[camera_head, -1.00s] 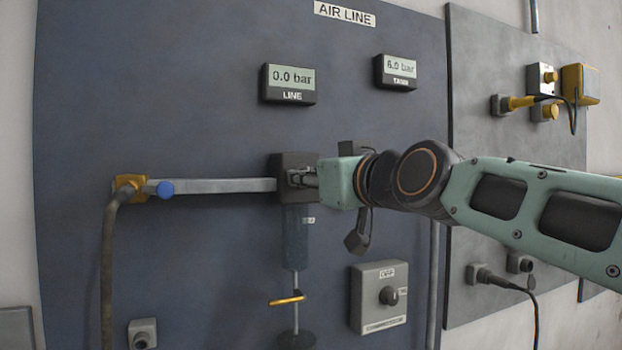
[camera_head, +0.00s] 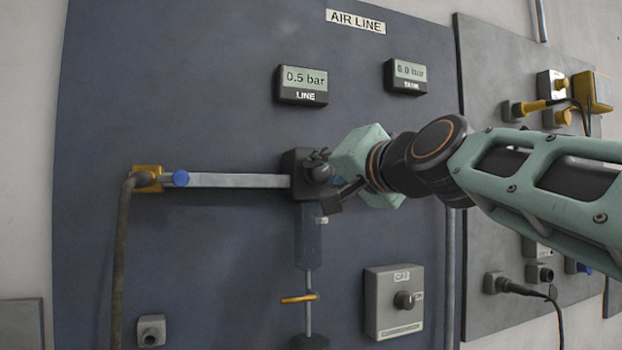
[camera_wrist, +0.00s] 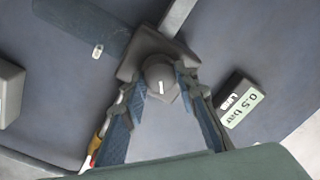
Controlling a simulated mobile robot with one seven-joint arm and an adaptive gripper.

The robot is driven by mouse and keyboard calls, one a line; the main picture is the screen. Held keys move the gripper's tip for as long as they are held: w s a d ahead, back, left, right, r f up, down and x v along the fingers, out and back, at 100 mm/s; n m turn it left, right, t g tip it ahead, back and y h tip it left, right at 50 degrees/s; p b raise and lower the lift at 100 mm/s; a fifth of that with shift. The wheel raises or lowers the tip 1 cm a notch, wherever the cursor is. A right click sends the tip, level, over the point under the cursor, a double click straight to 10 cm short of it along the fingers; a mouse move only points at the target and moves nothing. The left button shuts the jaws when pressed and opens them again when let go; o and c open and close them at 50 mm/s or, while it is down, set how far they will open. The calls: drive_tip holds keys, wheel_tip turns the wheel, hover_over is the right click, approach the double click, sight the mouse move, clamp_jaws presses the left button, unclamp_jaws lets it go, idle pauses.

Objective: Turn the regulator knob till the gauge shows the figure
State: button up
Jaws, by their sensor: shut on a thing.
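The regulator is a dark block (camera_head: 297,162) on the blue-grey AIR LINE panel, at the right end of a grey pipe. Its round knob (camera_wrist: 161,78) has a white mark and shows between my fingers in the wrist view. My gripper (camera_wrist: 160,85) is shut on the knob, a finger on each side; it also shows in the head view (camera_head: 322,171), where it hides most of the knob. The LINE gauge (camera_head: 303,82) above reads 0.5 bar; it also shows in the wrist view (camera_wrist: 240,102). The tank gauge (camera_head: 407,74) appears to read 6.0 bar.
A switch box (camera_head: 392,302) marked OFF and ON is at the lower right of the panel. A blue filter bowl (camera_head: 309,236) hangs below the regulator. A blue-handled valve (camera_head: 181,178) and hose (camera_head: 121,260) are at left. The panel left of the gauges is clear.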

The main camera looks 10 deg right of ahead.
drive_tip(key=m, duration=0.4)
drive_tip(key=shift+r+m, duration=0.1)
drive_tip(key=shift+m, duration=0.3)
drive_tip(key=m, duration=0.4)
drive_tip(key=shift+m+h+p, duration=0.3)
drive_tip(key=shift+m, duration=0.1)
drive_tip(key=shift+r, duration=0.1)
drive_tip(key=o, duration=1.2)
drive_tip(key=shift+w, duration=0.1)
drive_tip(key=shift+c, duration=0.2)
drive_tip(key=shift+f, duration=0.2)
drive_tip(key=s+d, duration=0.2)
drive_tip(key=s, duration=1)
drive_tip(key=shift+f, duration=0.25)
